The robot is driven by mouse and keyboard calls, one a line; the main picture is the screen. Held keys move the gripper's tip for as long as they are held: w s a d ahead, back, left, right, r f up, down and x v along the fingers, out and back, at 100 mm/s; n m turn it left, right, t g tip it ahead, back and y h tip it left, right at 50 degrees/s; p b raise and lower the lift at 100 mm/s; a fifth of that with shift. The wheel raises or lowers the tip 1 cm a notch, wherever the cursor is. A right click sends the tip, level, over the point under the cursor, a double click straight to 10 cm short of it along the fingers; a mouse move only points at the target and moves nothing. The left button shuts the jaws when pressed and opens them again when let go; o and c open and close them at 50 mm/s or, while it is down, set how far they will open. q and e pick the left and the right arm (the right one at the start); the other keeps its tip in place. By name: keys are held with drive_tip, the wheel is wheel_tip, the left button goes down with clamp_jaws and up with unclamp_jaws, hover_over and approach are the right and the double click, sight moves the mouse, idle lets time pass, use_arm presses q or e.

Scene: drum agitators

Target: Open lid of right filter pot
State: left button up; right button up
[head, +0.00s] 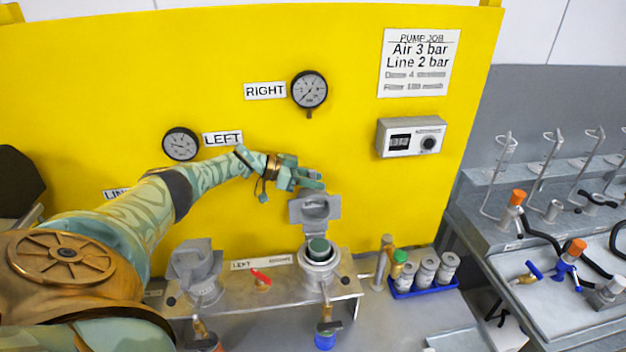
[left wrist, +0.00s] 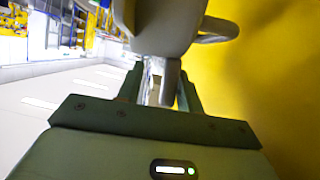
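The right filter pot (head: 319,272) stands on the metal shelf in the head view. Its grey lid (head: 315,209) is hinged up behind the pot, standing roughly upright, and the pot's mouth is uncovered with a dark green round thing inside. My left gripper (head: 314,180) is just above the lid's top edge. In the left wrist view a grey part that looks like the lid (left wrist: 158,25) fills the top. Its narrow tab reaches between the fingers of my left gripper (left wrist: 160,85), which are apart with a gap visible beside the tab. My right gripper is in neither view.
A red-handled valve (head: 260,279) sits between the pots. A blue tray (head: 420,290) with several grey cylinders stands to the right. The yellow panel (head: 245,45) with gauges rises close behind the lid.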

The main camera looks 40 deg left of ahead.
use_arm(q)
drive_tip(key=v, duration=0.7)
drive_tip(key=shift+a, duration=0.15)
drive_tip(key=shift+s+r, duration=0.1)
idle(0.3)
